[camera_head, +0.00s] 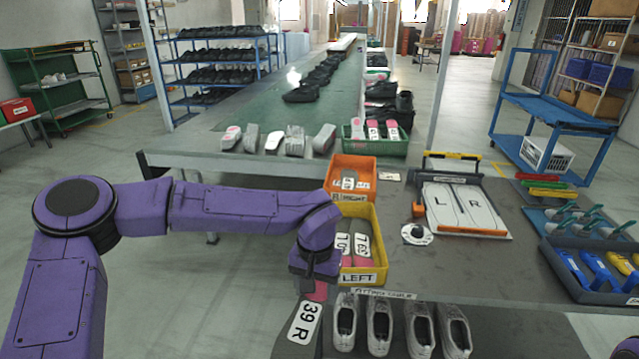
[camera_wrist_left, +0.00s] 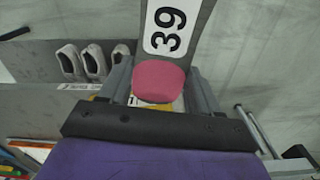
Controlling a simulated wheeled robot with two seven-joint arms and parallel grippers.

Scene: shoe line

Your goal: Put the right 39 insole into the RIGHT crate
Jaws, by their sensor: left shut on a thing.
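The right 39 insole (camera_head: 303,322) hangs from my left gripper (camera_head: 318,278), its white label reading "39 R". The left wrist view shows its pink heel patch (camera_wrist_left: 158,80) between the fingers, with the dark insole and "39" label beyond. The gripper is shut on the heel end, in front of the yellow crate and left of its near edge. The orange RIGHT crate (camera_head: 333,194) stands farther back on the table, behind the yellow LEFT crate (camera_head: 381,262).
Several grey shoes (camera_head: 380,326) stand at the near edge, right of the held insole. A green crate (camera_head: 398,146) with insoles lies behind the orange crate. An L/R board (camera_head: 462,207) and a blue tool tray (camera_head: 590,270) are to the right.

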